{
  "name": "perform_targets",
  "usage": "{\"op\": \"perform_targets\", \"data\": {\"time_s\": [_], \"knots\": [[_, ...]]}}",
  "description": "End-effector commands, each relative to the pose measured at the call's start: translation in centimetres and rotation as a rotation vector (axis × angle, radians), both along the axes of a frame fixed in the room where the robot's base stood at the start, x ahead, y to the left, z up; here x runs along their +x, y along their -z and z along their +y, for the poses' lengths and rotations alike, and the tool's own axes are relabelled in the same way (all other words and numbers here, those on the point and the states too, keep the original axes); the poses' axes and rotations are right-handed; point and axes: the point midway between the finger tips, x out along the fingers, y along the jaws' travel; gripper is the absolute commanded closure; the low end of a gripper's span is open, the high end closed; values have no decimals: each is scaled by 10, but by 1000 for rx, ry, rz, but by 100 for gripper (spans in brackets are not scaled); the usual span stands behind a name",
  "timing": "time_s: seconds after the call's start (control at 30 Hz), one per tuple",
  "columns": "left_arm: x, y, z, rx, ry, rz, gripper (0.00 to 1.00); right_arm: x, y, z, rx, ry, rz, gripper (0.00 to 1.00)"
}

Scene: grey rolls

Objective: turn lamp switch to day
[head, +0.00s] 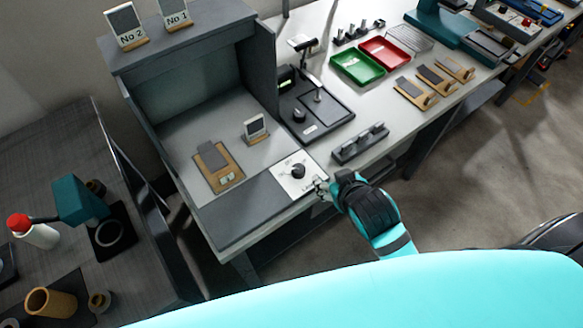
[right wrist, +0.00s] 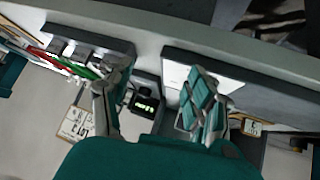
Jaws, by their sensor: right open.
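The lamp switch is a white plate (head: 290,183) with a black round knob (head: 297,171), at the front right corner of the grey booth. Its printing is too small to read surely, so I cannot tell the knob's setting. My right gripper (head: 322,187) is open and empty, just right of the plate and apart from the knob. In the right wrist view its two fingers (right wrist: 158,98) are spread. The white plate (right wrist: 177,73) shows there partly behind the right-hand finger, and the knob is not clearly seen. My left gripper is not in view.
Inside the booth lie a wooden board (head: 217,181) and a small stand (head: 255,129). A dark rack (head: 360,143) stands just right of the switch, near the table's front edge. A black device (head: 315,118) is behind it. Green (head: 357,67) and red (head: 385,53) trays lie farther back.

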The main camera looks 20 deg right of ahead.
Motion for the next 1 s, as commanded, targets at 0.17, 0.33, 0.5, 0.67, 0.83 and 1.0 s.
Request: {"op": "perform_targets", "data": {"time_s": [0.17, 0.33, 0.5, 0.67, 0.83, 1.0], "knots": [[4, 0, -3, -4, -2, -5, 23, 69, -77, 16, -3, -33, -361, 43], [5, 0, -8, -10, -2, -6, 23, 119, -196, 63, 17, -189, -844, 43], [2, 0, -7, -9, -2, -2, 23, 100, -318, 155, 45, -599, -1353, 43], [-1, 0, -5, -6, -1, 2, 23, 32, -347, 241, 10, -1190, -1596, 43], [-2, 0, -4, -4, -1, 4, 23, -21, -283, 282, -165, -1903, -1454, 43], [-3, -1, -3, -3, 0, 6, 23, -10, -192, 237, -496, -2432, -853, 43]]}}
